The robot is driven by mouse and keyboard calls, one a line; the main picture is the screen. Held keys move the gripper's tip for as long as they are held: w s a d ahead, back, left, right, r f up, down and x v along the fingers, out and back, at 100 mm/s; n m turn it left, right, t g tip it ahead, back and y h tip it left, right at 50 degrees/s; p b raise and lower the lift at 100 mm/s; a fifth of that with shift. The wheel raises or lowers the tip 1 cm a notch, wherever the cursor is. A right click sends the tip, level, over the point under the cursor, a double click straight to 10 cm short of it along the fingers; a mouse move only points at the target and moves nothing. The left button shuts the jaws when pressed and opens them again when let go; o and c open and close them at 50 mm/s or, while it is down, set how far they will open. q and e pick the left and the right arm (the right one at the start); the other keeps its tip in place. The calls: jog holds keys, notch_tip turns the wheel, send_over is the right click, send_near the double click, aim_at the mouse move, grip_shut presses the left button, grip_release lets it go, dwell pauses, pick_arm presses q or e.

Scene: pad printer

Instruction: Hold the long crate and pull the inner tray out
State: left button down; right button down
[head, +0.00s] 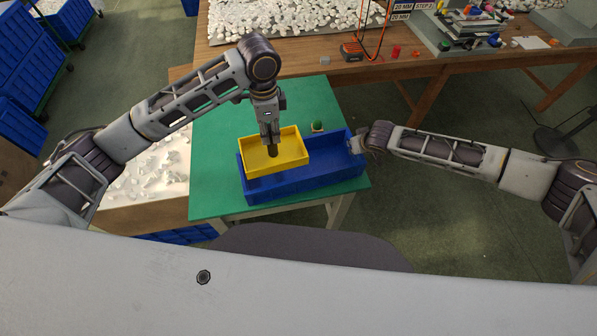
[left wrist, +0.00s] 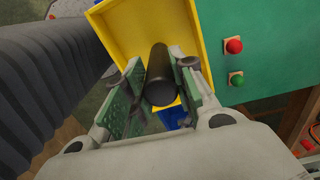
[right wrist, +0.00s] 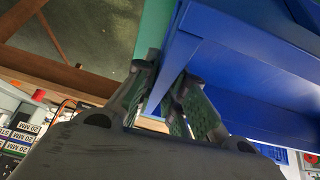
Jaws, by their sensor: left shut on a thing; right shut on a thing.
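The long blue crate (head: 300,187) lies on the green table top. The yellow tray (head: 281,170) is over its left part and appears raised, with its far side reaching past the crate's back edge. My left gripper (head: 271,141) is shut on the tray's dark upright handle (head: 272,151); the left wrist view shows the black handle (left wrist: 160,72) between both fingers. My right gripper (head: 360,146) is shut on the crate's right end wall; in the right wrist view the crate (right wrist: 235,60) runs away from the fingers. The gap beneath the tray is mostly hidden.
A small green item (head: 317,127) stands just behind the crate. Free green table top (head: 215,120) lies to the left and behind. A wooden bench (head: 300,55) with parts and tools stands at the back. A bin of white parts (head: 150,170) is at left.

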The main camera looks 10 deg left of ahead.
jog(key=c, duration=1.8)
grip_release()
jog(key=shift+s+d+f, duration=0.15)
jog(key=shift+s+f, duration=0.05)
jog(key=shift+f, duration=0.25)
jog(key=o, duration=0.4)
jog(key=shift+w+r, duration=0.1)
jog(key=shift+w, duration=0.1)
jog(key=shift+r, duration=0.1)
jog(key=shift+r, duration=0.15)
jog(key=shift+v, duration=5.85)
jog(key=shift+s, duration=0.1)
